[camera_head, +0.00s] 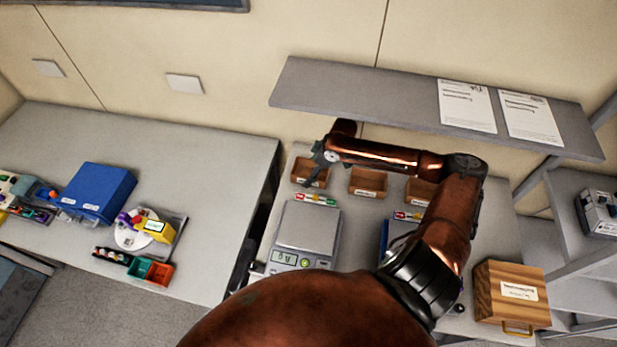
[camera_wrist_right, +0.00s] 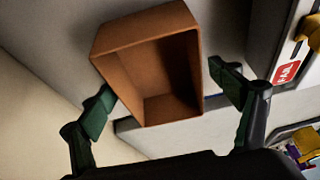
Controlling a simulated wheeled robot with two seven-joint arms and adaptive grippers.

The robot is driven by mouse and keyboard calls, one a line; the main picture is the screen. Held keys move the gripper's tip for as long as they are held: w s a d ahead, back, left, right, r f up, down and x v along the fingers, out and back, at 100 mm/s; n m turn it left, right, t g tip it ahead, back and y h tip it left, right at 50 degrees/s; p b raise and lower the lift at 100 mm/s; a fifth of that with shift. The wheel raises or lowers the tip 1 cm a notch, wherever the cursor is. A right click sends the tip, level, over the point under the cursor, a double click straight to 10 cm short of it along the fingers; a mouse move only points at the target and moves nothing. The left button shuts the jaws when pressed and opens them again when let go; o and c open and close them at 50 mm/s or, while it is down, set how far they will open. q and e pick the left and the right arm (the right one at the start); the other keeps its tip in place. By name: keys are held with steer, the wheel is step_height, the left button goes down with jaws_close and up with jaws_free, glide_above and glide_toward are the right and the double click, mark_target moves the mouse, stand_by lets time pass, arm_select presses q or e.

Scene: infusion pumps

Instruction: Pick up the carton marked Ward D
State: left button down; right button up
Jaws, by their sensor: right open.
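Three small brown open-topped cartons stand in a row under the grey shelf in the head view: a left one (camera_head: 299,171), a middle one (camera_head: 368,183) and a right one (camera_head: 419,190). Each has a white label on its front, too small to read, so I cannot tell which is Ward D. My right gripper (camera_head: 318,163) is at the left carton. In the right wrist view my right gripper (camera_wrist_right: 160,85) is open, its fingers on either side of an empty brown carton (camera_wrist_right: 145,45). No label shows there. My left gripper is not in view.
The grey shelf (camera_head: 370,108) with two papers overhangs the cartons. A scale (camera_head: 308,229) stands in front of the left carton. A wooden box (camera_head: 490,293) stands at the right. A blue box (camera_head: 97,192) and small items lie on the left table (camera_head: 200,150).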

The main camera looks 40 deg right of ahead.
steer(key=shift+w+f, duration=0.15)
steer(key=shift+f, duration=0.1)
steer(key=shift+r, duration=0.2)
steer(key=shift+c, duration=0.4)
steer(key=c, duration=1.2)
